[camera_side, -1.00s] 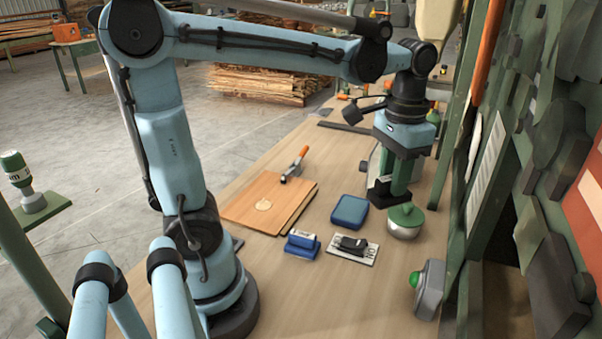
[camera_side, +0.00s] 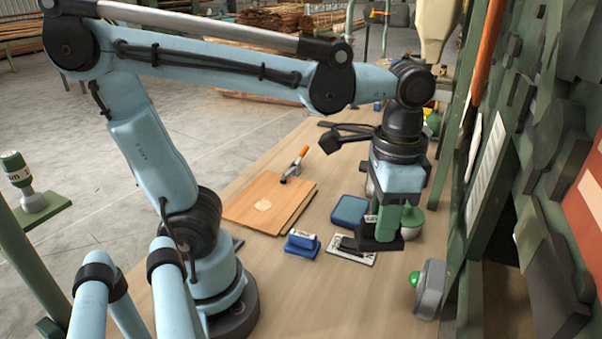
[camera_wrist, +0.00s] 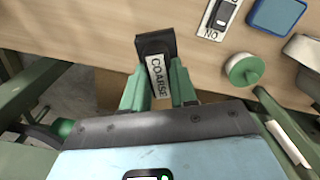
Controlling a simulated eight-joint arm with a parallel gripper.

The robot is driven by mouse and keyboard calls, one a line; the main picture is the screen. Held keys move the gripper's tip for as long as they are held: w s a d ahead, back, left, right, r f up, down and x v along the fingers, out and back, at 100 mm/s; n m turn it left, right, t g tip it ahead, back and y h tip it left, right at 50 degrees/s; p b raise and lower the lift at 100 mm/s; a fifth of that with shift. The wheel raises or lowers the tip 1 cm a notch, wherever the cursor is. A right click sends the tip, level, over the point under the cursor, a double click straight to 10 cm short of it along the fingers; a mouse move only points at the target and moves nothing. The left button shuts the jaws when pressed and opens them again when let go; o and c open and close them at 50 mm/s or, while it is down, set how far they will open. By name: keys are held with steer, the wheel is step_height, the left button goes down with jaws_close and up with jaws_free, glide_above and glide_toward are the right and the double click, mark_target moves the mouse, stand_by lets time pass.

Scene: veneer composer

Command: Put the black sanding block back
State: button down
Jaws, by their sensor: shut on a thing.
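My gripper (camera_side: 391,224) is shut on a black sanding block (camera_wrist: 155,44), which has a white COARSE label facing the wrist camera. The green fingers (camera_wrist: 158,88) grip its near end in the wrist view. In the side view the held block (camera_side: 378,243) is low, just right of a white card (camera_side: 352,259) and partly in front of it; contact with the table cannot be told. A dark object lies on the card; the card also shows at the top of the wrist view (camera_wrist: 209,34).
A blue block (camera_side: 349,211) lies behind the card and a smaller labelled blue block (camera_side: 301,243) left of it. A green-lidded round container (camera_side: 412,217) stands close behind my gripper. A green-button box (camera_side: 429,290) is at front right.

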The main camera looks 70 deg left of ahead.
steer(key=s+d+f+m, duration=0.4)
steer(key=s+m, duration=0.1)
steer(key=s, duration=0.4)
steer(key=w+a+f, duration=0.2)
steer(key=a, duration=0.1)
steer(key=w+a+f, duration=0.2)
steer(key=a, duration=0.1)
steer(key=w+a+f, duration=0.2)
steer(key=a, duration=0.1)
steer(key=shift+w+f, duration=0.3)
steer(key=shift+f, duration=1.95)
steer(key=shift+f, duration=0.1)
steer(key=c, duration=0.9)
jaws_free()
